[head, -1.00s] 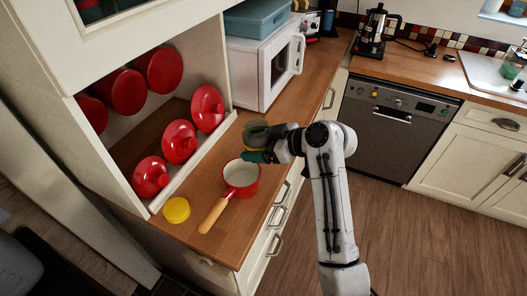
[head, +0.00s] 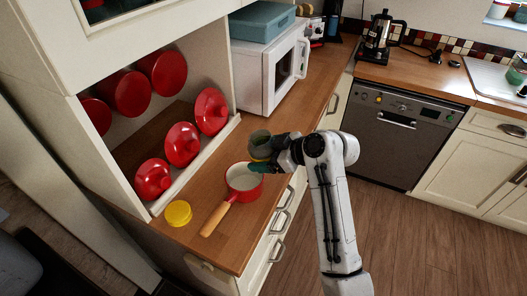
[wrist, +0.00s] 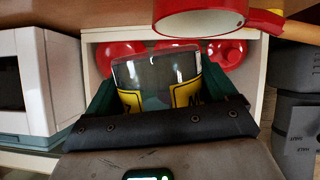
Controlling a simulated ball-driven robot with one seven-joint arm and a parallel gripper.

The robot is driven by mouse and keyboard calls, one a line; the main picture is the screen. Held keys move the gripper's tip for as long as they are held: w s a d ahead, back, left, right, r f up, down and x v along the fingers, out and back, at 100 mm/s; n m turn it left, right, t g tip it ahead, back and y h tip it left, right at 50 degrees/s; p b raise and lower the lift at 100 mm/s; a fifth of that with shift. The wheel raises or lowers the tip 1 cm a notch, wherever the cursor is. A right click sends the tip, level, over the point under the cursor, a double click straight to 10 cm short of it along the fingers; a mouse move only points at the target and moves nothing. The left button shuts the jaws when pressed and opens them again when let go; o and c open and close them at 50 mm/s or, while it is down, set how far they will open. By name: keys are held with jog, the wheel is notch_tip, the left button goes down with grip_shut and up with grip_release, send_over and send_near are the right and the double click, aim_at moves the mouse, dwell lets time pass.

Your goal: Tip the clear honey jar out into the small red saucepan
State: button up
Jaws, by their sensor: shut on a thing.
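My gripper (head: 264,163) is shut on the clear honey jar (head: 260,142), just beyond and right of the small red saucepan (head: 245,190) in the head view. The jar looks roughly upright there, partly hidden by my gripper. In the wrist view the clear jar (wrist: 155,72) with a yellow and black label sits between the fingers of my gripper (wrist: 168,92). Its contents are hard to make out. The saucepan, white inside with a wooden handle, stands on the counter; its red side (wrist: 200,20) shows at the top of the wrist view.
A yellow lid (head: 178,213) lies on the wooden counter (head: 212,190) left of the saucepan. Several red lids (head: 182,144) stand in the open cabinet behind. A white microwave (head: 268,75) stands further along the counter, with free counter between.

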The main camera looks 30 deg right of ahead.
jog(key=shift+d+f, duration=0.15)
jog(key=shift+f, duration=0.15)
jog(key=shift+d+r+n+h+p, duration=0.15)
jog(key=shift+r+n+h+p, duration=0.2)
jog(key=shift+p, duration=0.2)
jog(key=shift+s+d+r+n+g+h+p, duration=0.1)
jog(key=shift+d+r+n+g+h+p, duration=0.15)
jog(key=shift+h+p, duration=0.45)
jog(key=shift+d+r+n+g+h+p, duration=0.15)
jog(key=shift+d+n+g+h+p, duration=0.2)
jog(key=shift+h+p, duration=0.25)
jog(key=shift+d+f+n+g+h, duration=0.15)
jog(key=shift+f+n+h, duration=0.15)
jog(key=shift+h, duration=0.35)
jog(key=shift+d+f+n+g+h, duration=0.15)
jog(key=shift+f+n+h, duration=0.1)
jog(key=shift+h, duration=0.35)
jog(key=shift+s+d+r+h, duration=0.1)
jog(key=shift+d+r+h, duration=0.05)
jog(key=shift+h, duration=0.35)
jog(key=shift+r, duration=0.1)
jog(key=shift+n+g+h, duration=0.3)
jog(key=shift+n+h, duration=0.2)
jog(key=shift+h, duration=0.2)
